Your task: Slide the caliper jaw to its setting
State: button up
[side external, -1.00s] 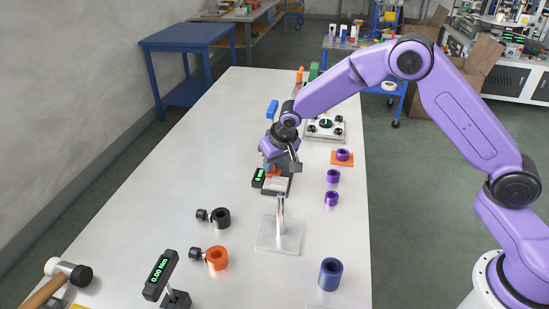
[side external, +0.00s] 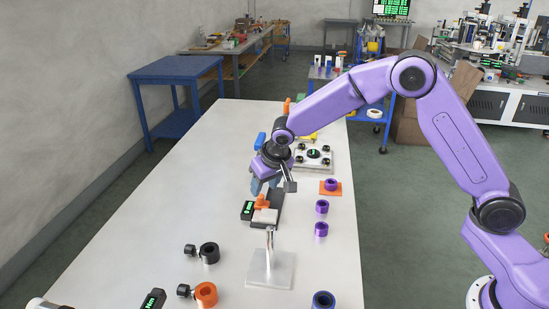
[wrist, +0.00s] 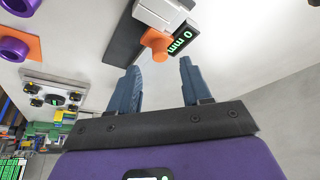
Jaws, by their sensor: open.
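The caliper has a dark base rail (side external: 275,201), a pale block (side external: 265,216), an orange knob (side external: 261,202) and a black display (side external: 248,210). In the wrist view the orange knob (wrist: 155,41) lies just beyond the fingertips, and the display (wrist: 179,42) shows green characters ending in "0 mm". Leading digits cannot be read for certain. My gripper (side external: 262,187) is open and empty, just behind and above the caliper in the side view. In the wrist view my gripper (wrist: 160,66) shows two blue-grey fingers spread apart, with a gap between them and the knob.
A metal post on a plate (side external: 270,268) stands in front of the caliper. Purple rings (side external: 321,229) and a grey dial plate (side external: 313,160) are to the right. Black (side external: 208,253) and orange (side external: 205,294) collars lie front left.

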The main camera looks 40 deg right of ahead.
jog(key=v, duration=1.2)
jog(key=shift+r, duration=0.25)
jog(key=s+d+f+n+g, duration=0.1)
jog(key=s+d+n, duration=0.2)
jog(key=s, duration=0.8)
jog(key=s+d+f+n+g, duration=0.1)
jog(key=s+n, duration=0.4)
jog(key=s, duration=0.7)
jog(key=s+d+f+n+g, duration=0.2)
jog(key=s+d+n, duration=0.2)
jog(key=s, duration=0.8)
jog(key=shift+s+d+n, duration=0.15)
jog(key=shift+d+n, duration=0.15)
jog(key=shift+d, duration=0.55)
